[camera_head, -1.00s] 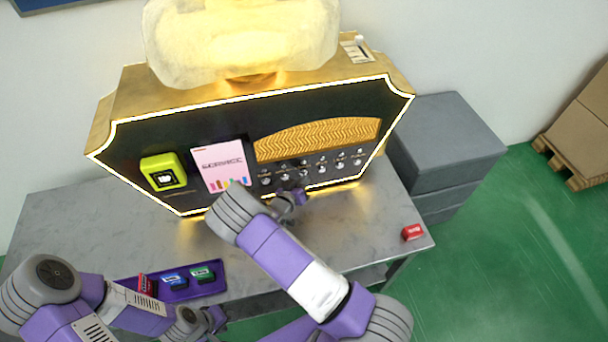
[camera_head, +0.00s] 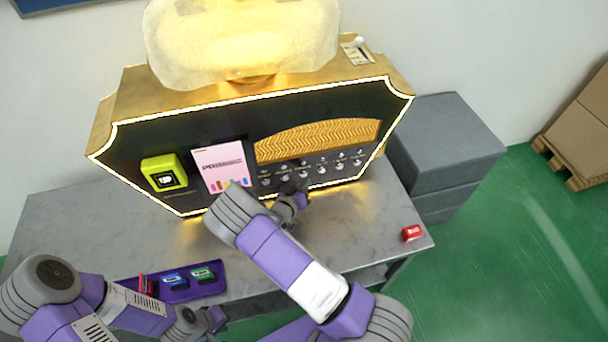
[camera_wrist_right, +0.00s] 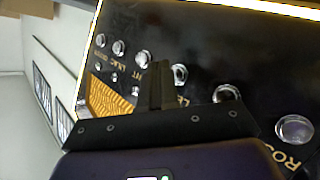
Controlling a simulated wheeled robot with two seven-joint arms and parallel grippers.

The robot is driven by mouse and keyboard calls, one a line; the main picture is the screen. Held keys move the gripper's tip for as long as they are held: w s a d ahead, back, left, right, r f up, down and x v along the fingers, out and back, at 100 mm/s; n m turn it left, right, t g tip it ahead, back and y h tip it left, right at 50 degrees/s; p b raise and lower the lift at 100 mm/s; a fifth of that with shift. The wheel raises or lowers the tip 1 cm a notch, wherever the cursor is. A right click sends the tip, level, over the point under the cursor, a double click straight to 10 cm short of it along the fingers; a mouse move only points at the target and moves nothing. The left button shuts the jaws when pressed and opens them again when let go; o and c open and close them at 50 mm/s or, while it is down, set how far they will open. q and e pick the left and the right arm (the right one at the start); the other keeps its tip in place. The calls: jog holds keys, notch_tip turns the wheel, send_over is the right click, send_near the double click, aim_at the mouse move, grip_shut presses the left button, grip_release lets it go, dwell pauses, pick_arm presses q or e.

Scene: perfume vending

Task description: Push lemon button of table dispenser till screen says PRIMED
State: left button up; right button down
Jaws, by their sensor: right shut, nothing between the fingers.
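The gold-framed table dispenser (camera_head: 215,110) stands on the grey table. Its pink-white screen (camera_head: 221,167) shows a dark word that seems to start with P; it is too blurred to read surely. Rows of round metal buttons line its front. In the right wrist view, a button with a label starting "LE" (camera_wrist_right: 180,73) lies just right of my fingertips. My right gripper (camera_wrist_right: 158,66) is shut and empty, at the button panel; contact cannot be told. It also shows in the head view (camera_head: 290,190). My left gripper (camera_head: 202,326) is low at left, jaws unclear.
A yellow-green box (camera_head: 163,173) is on the dispenser front. A purple tray (camera_head: 180,294) with red, blue and green items lies at the table's front left. A red item (camera_head: 412,233) sits near the right corner. Grey boxes (camera_head: 445,140) stand behind right.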

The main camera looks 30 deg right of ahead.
jog(key=shift+s+a+p, duration=0.2)
jog(key=shift+s, duration=0.6)
jog(key=shift+s+a+p, duration=0.15)
jog(key=shift+s+a, duration=0.05)
jog(key=shift+s, duration=0.65)
jog(key=shift+s+a+p, duration=0.2)
jog(key=shift+s, duration=0.6)
